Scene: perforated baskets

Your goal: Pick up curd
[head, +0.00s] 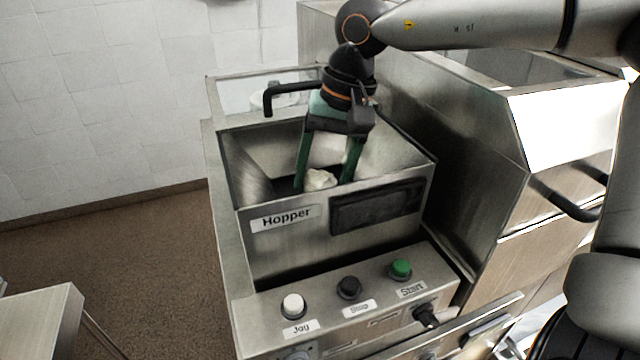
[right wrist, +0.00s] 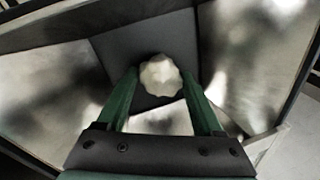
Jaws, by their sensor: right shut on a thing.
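The curd (head: 319,180) is a small, lumpy, off-white piece inside the metal hopper (head: 285,243). In the right wrist view the curd (right wrist: 160,76) shows between the tips of the two green fingers. My right gripper (head: 323,184) reaches down into the hopper from above. It is shut on the curd, with one finger on each side; the wrist view shows the same gripper (right wrist: 160,82). I cannot tell whether the curd touches the hopper floor. My left gripper is not in view.
The hopper's steel walls stand close around my right gripper. A black bar handle (head: 290,94) is behind it. A panel with white, black and green buttons (head: 400,268) is in front. A tall steel machine (head: 480,150) stands at the right, and a table corner (head: 40,315) at lower left.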

